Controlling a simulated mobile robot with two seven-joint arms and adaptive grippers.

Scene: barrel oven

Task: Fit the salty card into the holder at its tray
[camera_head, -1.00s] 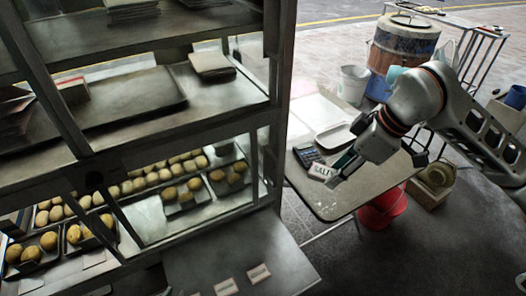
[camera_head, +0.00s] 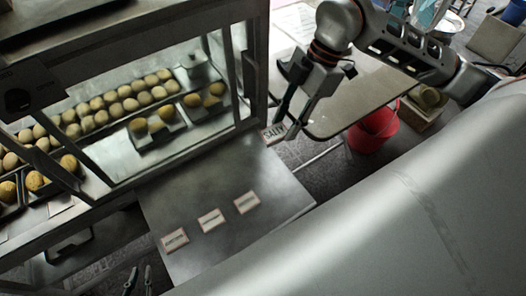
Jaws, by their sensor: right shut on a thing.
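My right gripper (camera_head: 290,128) is shut on the salty card (camera_head: 274,133), a small white card with dark lettering. It holds the card near the right end of the glass case, above the far end of the grey shelf (camera_head: 275,185). My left gripper (camera_head: 139,281) shows only its fingertips at the bottom edge, apart and empty, before the case. Small trays (camera_head: 158,138) of yellow buns stand inside the case behind the glass. I cannot make out the holder at the salty tray.
Three other cards lie in a row on the grey shelf: left (camera_head: 175,240), middle (camera_head: 211,219) and right (camera_head: 246,202). A metal post (camera_head: 258,60) stands at the case's right corner. A table (camera_head: 350,100) and a red bucket (camera_head: 373,130) are behind my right arm.

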